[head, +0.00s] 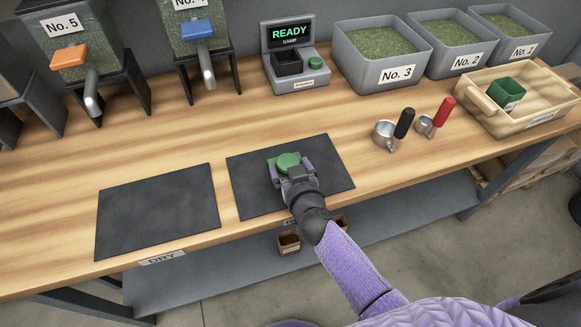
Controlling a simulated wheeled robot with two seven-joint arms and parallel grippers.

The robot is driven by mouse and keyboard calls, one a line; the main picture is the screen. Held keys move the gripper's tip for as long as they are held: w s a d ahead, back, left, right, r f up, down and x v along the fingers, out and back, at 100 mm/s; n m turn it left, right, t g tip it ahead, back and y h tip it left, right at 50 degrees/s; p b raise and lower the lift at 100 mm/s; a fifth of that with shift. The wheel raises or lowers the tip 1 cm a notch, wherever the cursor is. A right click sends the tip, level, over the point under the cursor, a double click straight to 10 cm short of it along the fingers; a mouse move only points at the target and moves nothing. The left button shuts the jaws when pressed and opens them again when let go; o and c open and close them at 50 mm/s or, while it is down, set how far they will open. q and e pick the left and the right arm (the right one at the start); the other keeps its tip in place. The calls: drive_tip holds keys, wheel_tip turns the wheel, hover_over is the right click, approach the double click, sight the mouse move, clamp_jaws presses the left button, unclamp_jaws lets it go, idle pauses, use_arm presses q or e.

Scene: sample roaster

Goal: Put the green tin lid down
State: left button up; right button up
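The round green tin lid (288,160) is between the two fingers of my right gripper (290,166), over the right dark mat (247,196). The fingers lie close against both sides of the lid, and the gripper appears shut on it. The gripper body hides the lid's near side. I cannot tell whether the lid touches the mat or is a little above it. The left dark mat (157,212) is bare, with a DRY label (161,258) on the table edge below it. My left gripper is not in view.
Bins No. 3 (382,53), No. 2 and No. 1 hold green beans. Two handled scoops (385,134) lie right of the mats. A wooden tray (519,122) holds a green tin (505,92). Dispensers (75,45) stand back left.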

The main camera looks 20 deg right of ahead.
drive_tip(key=shift+r, duration=0.1)
drive_tip(key=shift+s+r+p, duration=0.2)
drive_tip(key=shift+r+p, duration=0.05)
drive_tip(key=shift+p, duration=0.05)
drive_tip(key=p+v, duration=0.3)
drive_tip(key=v, duration=0.8)
drive_tip(key=shift+s, duration=0.3)
